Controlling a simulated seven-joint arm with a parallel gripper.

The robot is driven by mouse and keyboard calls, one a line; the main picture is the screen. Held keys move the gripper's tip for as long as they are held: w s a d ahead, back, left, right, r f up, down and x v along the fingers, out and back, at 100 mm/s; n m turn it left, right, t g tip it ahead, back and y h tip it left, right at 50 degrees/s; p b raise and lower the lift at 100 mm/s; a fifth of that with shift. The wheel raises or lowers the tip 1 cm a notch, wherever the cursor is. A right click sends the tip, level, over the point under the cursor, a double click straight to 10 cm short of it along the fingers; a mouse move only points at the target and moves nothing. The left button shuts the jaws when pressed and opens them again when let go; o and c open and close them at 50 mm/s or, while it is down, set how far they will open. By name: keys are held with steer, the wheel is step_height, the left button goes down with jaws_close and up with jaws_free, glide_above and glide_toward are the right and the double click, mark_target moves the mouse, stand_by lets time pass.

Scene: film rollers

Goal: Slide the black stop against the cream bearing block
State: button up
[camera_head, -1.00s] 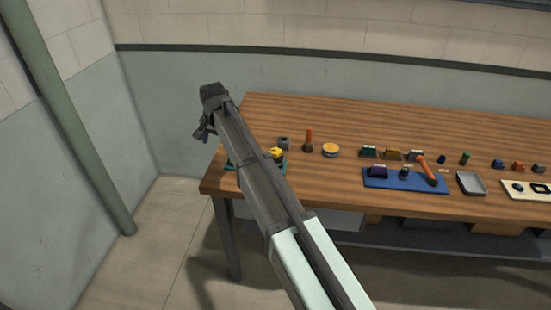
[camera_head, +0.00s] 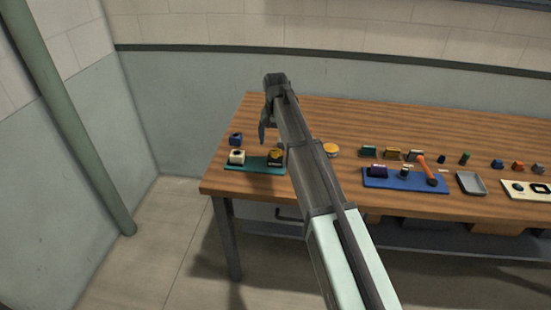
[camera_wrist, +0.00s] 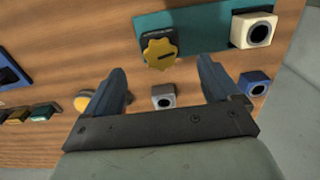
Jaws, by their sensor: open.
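The cream bearing block (camera_head: 237,157) stands at the left end of a green base plate (camera_head: 255,169). The black stop (camera_head: 275,161) with a yellow knob is on the same plate to its right, with a clear gap between them. In the wrist view the black stop (camera_wrist: 152,34), its yellow knob (camera_wrist: 160,54) and the cream block (camera_wrist: 255,31) show on the teal plate (camera_wrist: 200,30). My gripper (camera_head: 264,131) is open and empty above the table.
A blue block (camera_head: 236,139) stands behind the cream block. A grey block with a hole (camera_wrist: 163,96) lies near the stop, between the fingers in the wrist view. An orange-topped disc (camera_head: 331,150) and a blue tray (camera_head: 405,184) lie to the right. The table's left corner is close.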

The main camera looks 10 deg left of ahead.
mark_target(275, 158)
step_height(275, 158, down, 9)
steer(key=shift+r, duration=0.1)
stand_by(0.3)
steer(key=c, duration=1.4)
steer(key=a, duration=0.4)
steer(key=shift+a, duration=0.35)
steer(key=o, duration=1.4)
